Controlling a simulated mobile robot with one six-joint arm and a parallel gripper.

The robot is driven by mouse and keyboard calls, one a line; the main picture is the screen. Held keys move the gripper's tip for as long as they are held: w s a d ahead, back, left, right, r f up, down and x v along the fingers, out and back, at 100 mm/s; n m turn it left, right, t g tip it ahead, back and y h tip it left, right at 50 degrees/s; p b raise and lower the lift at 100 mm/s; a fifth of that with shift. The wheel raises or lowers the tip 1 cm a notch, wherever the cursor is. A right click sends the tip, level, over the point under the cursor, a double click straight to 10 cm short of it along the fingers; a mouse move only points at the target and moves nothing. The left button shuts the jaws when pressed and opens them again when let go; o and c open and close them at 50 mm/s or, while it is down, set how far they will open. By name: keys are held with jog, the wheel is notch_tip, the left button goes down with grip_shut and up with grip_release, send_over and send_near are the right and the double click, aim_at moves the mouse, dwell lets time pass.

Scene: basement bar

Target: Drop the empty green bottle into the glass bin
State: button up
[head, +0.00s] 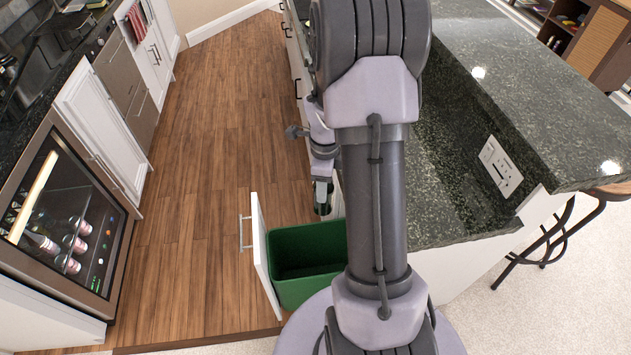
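A green bin (303,290) sits in a pulled-out cabinet drawer with a white front (262,250); its open top faces up and the visible inside looks empty. My gripper (322,190) points down, just beyond the bin's far rim in the picture. A small dark green piece, which looks like the green bottle (322,208), shows at its fingertips, and the gripper appears shut on it. Most of the bottle and the fingers are hidden or too small to see clearly. My arm hides the bin's right side.
A dark granite counter (540,110) stands right of my arm, with a white outlet plate (500,166) on its side. A glass-door drinks fridge (70,215) stands on the left. Wood floor (205,150) is clear between them. A stool (565,220) stands at the right.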

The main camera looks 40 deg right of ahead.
notch_tip(320, 180, down, 5)
jog(key=b, duration=0.3)
jog(key=shift+f, duration=0.2)
jog(key=shift+r, duration=0.1)
jog(key=o, duration=1.7)
jog(key=shift+c, duration=0.2)
notch_tip(320, 180, up, 18)
jog(key=p, duration=0.6)
jog(key=shift+f, duration=0.25)
